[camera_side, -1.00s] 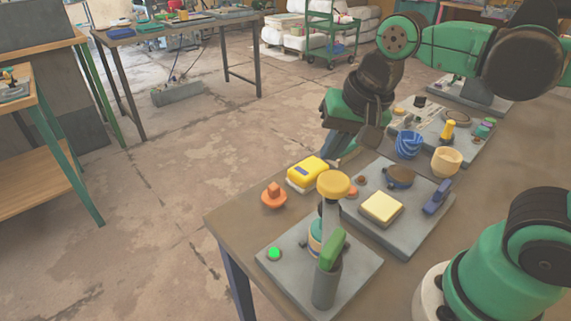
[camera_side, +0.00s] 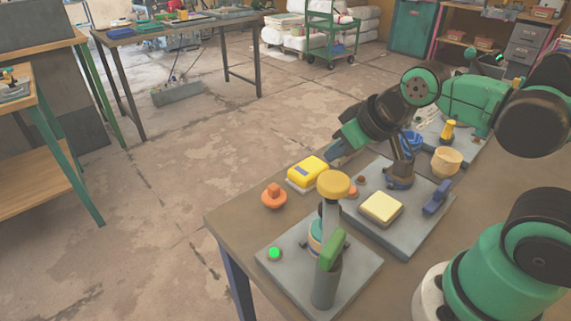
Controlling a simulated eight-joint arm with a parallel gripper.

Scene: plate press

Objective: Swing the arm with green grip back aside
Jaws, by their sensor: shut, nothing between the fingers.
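The press stands on a grey base plate (camera_side: 362,268) at the table's front corner. Its arm with the green grip (camera_side: 332,249) lies at the front right of the press, above a grey post (camera_side: 325,287). A yellow round head (camera_side: 334,184) tops the upright column, and a banded cylinder (camera_side: 315,238) stands partly hidden behind the post. A green lit button (camera_side: 274,253) is at the plate's left. My gripper (camera_side: 335,152) is shut and empty, in the air behind the yellow head and well apart from the green grip. Its tips are small and hard to make out.
Behind right, another grey plate (camera_side: 405,231) holds a cream pad (camera_side: 381,208) and a blue handle (camera_side: 437,198). A tan cup (camera_side: 446,161) stands beyond it. A blue bowl is mostly hidden by my arm.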

